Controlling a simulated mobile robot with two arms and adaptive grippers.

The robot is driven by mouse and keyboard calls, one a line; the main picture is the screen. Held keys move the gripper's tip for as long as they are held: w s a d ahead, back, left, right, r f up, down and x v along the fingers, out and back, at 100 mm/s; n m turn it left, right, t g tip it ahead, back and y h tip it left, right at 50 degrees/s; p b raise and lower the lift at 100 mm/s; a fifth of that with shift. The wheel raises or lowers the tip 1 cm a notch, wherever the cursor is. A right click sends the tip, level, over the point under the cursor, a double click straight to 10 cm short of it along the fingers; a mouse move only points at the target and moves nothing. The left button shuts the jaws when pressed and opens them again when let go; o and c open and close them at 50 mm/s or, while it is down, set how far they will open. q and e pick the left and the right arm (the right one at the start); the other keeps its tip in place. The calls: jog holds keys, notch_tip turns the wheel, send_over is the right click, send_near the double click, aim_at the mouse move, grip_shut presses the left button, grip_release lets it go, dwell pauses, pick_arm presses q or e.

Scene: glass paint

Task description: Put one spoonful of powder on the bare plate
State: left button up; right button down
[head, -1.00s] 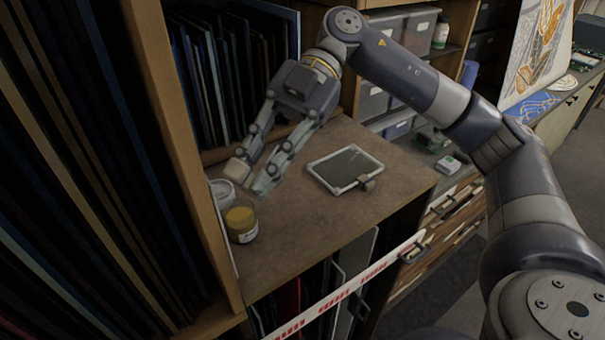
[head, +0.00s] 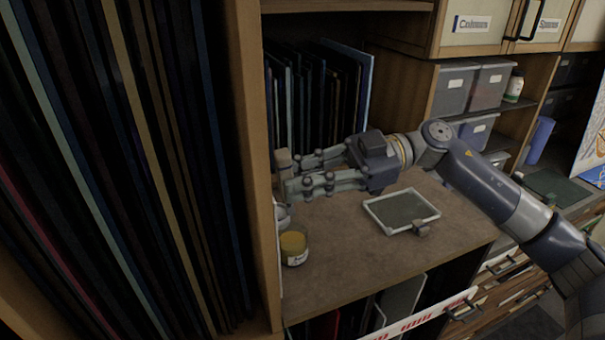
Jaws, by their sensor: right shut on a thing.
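My right gripper (head: 288,174) reaches left over the wooden shelf, shut on a small beige thing (head: 284,158) at its fingertips. I cannot make out a spoon bowl. A pale jar (head: 283,217) stands below the fingertips, partly hidden by the upright. A glass jar of ochre-yellow powder (head: 294,248) stands in front of it. A dark, flat plate in a pale frame (head: 401,211) lies on the shelf to the right, with a small block at its near right corner. No powder shows on it. My left gripper is out of view.
A wooden upright (head: 252,150) stands close left of the jars. Dark panels (head: 325,95) stand in a rack behind the gripper. Grey bins (head: 470,88) are at the back right. Bare shelf (head: 350,255) lies between the jars and the framed plate.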

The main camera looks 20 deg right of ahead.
jog(key=f, duration=0.4)
jog(key=f+b, duration=0.1)
jog(key=f, duration=0.1)
jog(key=shift+w+d, duration=0.2)
jog(key=shift+w, duration=0.05)
jog(key=shift+w+d+f, duration=0.15)
jog(key=shift+w+f, duration=0.1)
jog(key=shift+f, duration=0.6)
jog(key=shift+r, duration=0.2)
jog(key=shift+s+r+p, duration=0.15)
jog(key=shift+r+p, duration=0.15)
jog(key=shift+r, duration=0.25)
jog(key=shift+s+r+p, duration=0.15)
jog(key=shift+r+p, duration=0.15)
jog(key=shift+r, duration=0.25)
notch_tip(320, 180, up, 6)
jog(key=shift+s+a+r, duration=0.2)
jog(key=shift+s+a, duration=0.1)
jog(key=shift+a, duration=0.05)
